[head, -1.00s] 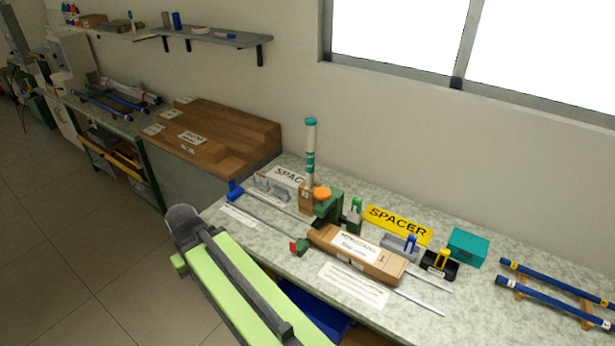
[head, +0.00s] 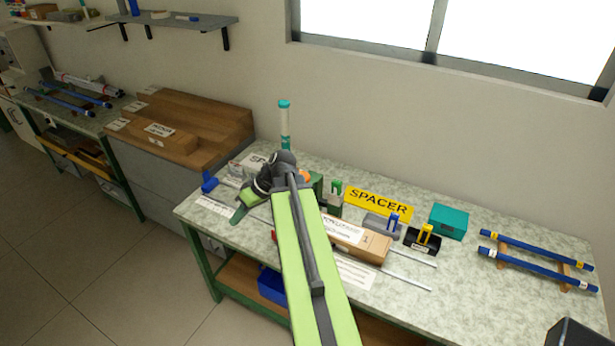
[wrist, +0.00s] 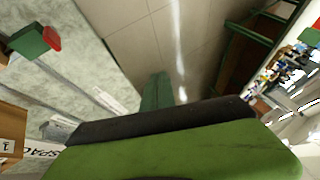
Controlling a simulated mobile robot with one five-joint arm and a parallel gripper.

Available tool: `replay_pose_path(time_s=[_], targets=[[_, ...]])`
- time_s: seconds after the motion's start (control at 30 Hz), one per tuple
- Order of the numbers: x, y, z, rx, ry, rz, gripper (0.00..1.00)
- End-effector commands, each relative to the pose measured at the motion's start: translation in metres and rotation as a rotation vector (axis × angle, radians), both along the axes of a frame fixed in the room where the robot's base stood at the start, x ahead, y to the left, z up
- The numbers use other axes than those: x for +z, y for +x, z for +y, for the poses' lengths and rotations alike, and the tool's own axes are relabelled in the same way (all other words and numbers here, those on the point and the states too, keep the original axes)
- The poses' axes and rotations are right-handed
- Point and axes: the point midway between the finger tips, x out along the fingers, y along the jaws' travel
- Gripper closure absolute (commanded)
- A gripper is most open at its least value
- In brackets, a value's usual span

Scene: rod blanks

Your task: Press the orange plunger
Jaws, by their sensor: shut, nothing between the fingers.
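The orange plunger (head: 304,176) shows only as a small patch in the head view, just right of my wrist; my arm hides most of it. It belongs to a green and wooden fixture (head: 317,184) with a tall white and teal tube (head: 285,125) standing behind. My gripper (head: 238,215) is shut and empty, left of the plunger and over the front left part of the bench, pointing down and left. It also shows in the wrist view (wrist: 156,90). I cannot make out the plunger in the wrist view.
A green block with a red end (wrist: 35,40) shows in the wrist view.

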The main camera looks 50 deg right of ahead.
Motion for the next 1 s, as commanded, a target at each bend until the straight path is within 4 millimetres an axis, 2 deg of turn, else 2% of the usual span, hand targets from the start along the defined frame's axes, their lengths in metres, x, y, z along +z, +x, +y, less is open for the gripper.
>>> replay_pose_path(time_s=[0.03,0.1,0.17,0.2,0.3,0.4,0.5,0.6,0.87,1.0], targets=[[0.007,-0.010,-0.044,-0.027,0.022,-0.103,1.00],[0.025,-0.027,-0.097,-0.049,0.027,-0.271,1.00],[0.042,-0.046,-0.141,-0.073,0.007,-0.413,1.00],[0.053,-0.061,-0.168,-0.091,-0.016,-0.500,1.00],[0.078,-0.098,-0.223,-0.134,-0.093,-0.681,1.00],[0.096,-0.128,-0.258,-0.166,-0.163,-0.801,1.00],[0.106,-0.144,-0.274,-0.181,-0.206,-0.860,1.00],[0.109,-0.149,-0.278,-0.183,-0.218,-0.877,1.00],[0.109,-0.146,-0.277,-0.181,-0.217,-0.875,1.00],[0.104,-0.135,-0.273,-0.178,-0.214,-0.874,1.00]])
